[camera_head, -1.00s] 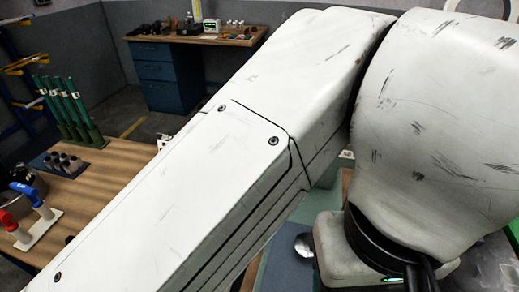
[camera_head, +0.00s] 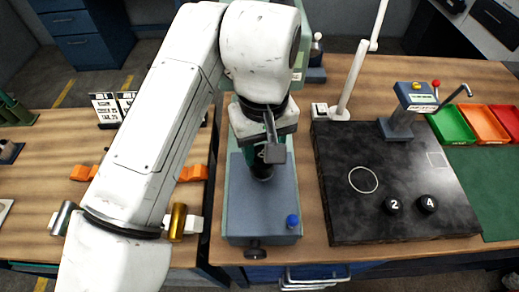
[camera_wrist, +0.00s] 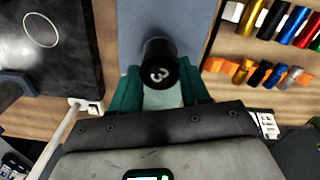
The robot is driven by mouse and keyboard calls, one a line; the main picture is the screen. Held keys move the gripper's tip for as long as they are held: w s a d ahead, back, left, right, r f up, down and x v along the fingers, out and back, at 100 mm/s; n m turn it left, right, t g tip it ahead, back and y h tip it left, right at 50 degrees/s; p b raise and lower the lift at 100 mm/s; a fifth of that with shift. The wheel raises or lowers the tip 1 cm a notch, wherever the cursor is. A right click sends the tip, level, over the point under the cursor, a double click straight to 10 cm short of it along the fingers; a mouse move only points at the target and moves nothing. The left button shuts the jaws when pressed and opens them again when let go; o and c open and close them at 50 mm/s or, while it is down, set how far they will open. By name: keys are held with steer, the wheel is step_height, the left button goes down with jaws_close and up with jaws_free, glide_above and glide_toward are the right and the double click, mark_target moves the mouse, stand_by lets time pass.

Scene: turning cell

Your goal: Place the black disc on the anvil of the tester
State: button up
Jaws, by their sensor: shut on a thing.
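My gripper (camera_wrist: 159,78) is shut on a black disc (camera_wrist: 160,60) marked 3, between its green fingers in the wrist view. In the head view my gripper (camera_head: 262,150) hangs over the blue-grey base (camera_head: 262,215) of what looks like the tester, with a blue knob at its front right. A dark round shape shows just below the fingers there. The anvil is not clearly seen; my gripper and arm hide that area. I cannot tell whether the disc touches anything below.
A black plate (camera_head: 345,215) to the right holds discs marked 2 (camera_head: 393,205) and 4 (camera_head: 428,204), and a white circle. A blue stand (camera_head: 400,122) and a white post (camera_head: 350,85) rise behind. Green, orange and red bins (camera_head: 484,122) stand far right.

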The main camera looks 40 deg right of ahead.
mark_target(261, 150)
steer(key=shift+w+d+f, duration=0.1)
steer(key=shift+w+f, duration=0.05)
steer(key=shift+f, duration=0.8)
steer(key=shift+w+f, duration=0.15)
steer(key=shift+f, duration=0.8)
steer(key=shift+f, duration=0.1)
steer(key=o, duration=1.2)
step_height(261, 150, up, 12)
steer(key=shift+r, duration=0.15)
